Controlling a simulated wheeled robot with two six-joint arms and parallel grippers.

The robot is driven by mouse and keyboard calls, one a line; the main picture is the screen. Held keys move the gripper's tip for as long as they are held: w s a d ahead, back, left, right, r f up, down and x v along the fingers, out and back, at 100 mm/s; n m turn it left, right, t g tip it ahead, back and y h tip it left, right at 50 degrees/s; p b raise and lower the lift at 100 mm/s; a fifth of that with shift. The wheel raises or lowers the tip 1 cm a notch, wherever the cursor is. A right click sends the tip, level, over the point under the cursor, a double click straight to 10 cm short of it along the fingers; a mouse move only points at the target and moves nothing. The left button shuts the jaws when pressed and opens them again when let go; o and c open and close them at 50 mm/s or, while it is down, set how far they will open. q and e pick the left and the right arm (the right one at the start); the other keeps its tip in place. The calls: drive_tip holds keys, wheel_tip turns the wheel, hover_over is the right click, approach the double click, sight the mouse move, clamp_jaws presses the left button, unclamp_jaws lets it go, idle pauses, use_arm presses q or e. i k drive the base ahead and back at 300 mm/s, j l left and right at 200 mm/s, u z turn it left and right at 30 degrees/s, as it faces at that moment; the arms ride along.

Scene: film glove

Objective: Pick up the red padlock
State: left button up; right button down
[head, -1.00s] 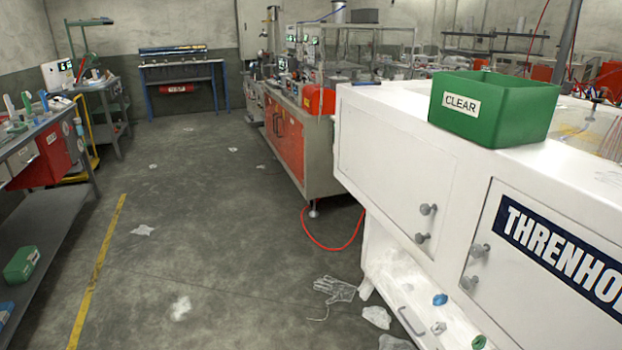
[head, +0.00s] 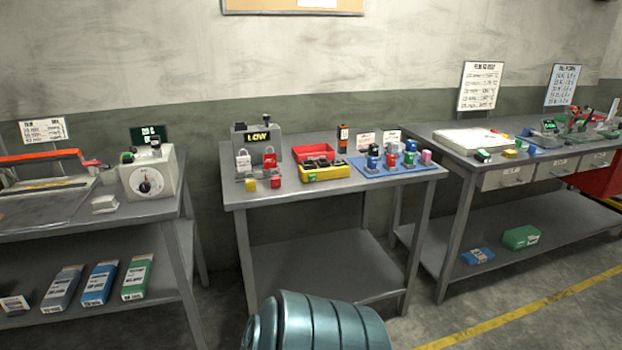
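A small red padlock (head: 270,158) hangs or stands at the front of a grey box with a lit LOW sign (head: 257,138). The box is at the left back of the middle grey workbench (head: 300,262). A pale grey padlock (head: 243,161) is just left of the red one. A small yellow block (head: 251,185) and a small red block (head: 276,181) sit in front of them. Neither of my grippers is in view.
A red tray (head: 313,150), a yellow tray (head: 325,173) and a blue mat (head: 375,168) with several coloured items share this bench. Other benches flank it. A teal ribbed rounded object (head: 325,322) fills the near bottom; I cannot tell what it is.

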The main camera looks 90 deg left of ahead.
sight(275, 181)
drive_tip(key=u, duration=3)
drive_tip(key=i+l, duration=0.25)
drive_tip(key=i+l+u, duration=0.05)
drive_tip(key=l, duration=0.05)
